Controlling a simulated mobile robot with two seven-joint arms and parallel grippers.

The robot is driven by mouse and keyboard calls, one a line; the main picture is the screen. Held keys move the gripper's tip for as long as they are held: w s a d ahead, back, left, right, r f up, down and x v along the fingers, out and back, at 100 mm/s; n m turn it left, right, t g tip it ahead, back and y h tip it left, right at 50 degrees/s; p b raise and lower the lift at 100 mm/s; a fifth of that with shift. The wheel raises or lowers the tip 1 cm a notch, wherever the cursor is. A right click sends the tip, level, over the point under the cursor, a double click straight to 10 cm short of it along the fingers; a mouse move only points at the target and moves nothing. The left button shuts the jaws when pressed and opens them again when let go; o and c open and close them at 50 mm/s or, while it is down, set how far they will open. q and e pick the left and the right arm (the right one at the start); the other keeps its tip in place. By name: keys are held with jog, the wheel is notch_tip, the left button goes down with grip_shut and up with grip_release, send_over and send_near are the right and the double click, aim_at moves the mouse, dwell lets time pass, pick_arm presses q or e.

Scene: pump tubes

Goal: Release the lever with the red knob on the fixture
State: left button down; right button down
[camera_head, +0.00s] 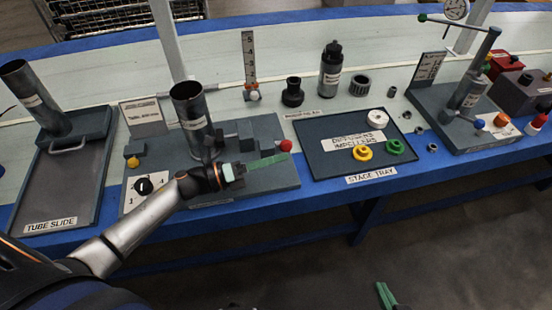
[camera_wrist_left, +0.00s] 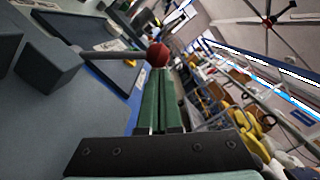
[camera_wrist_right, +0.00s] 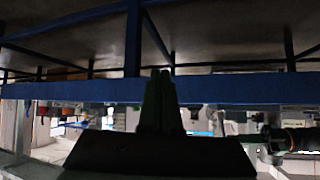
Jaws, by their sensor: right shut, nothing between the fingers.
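The red knob (camera_head: 286,146) is at the right end of a lever on the grey fixture (camera_head: 277,180). It also shows in the left wrist view (camera_wrist_left: 158,54), on a grey lever rod (camera_wrist_left: 101,54), just beyond my fingertips. My left gripper (camera_head: 284,156) reaches over the fixture from the left, its green fingers together beside the knob. The knob is not between the fingers; whether they touch it cannot be told. My right gripper (camera_head: 380,285) is shut and empty, low in front of the table. Its green fingers show together in the right wrist view (camera_wrist_right: 160,72).
A metal tube (camera_head: 190,115) stands upright on the fixture, behind my left wrist. The stage tray (camera_head: 330,165) with white, yellow and green rings lies to the right. A tube slide (camera_head: 60,190) is at the left. The floor before the table is clear.

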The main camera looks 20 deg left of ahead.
pick_arm(q)
jog(key=shift+w+a+r+n+p, duration=0.2)
jog(key=shift+r+n+p, duration=0.1)
jog(key=shift+r, duration=0.2)
jog(key=shift+w+a+r+n+p, duration=0.3)
jog(key=shift+w+r+n+p, duration=0.3)
jog(key=shift+n, duration=0.3)
jog(key=shift+w+a+r, duration=0.55)
jog(key=shift+w+r, duration=0.15)
jog(key=shift+w, duration=0.05)
pick_arm(e)
jog(key=shift+s+a+r+g, duration=0.2)
jog(key=shift+s+a+g, duration=0.05)
jog(key=shift+s+g, duration=0.2)
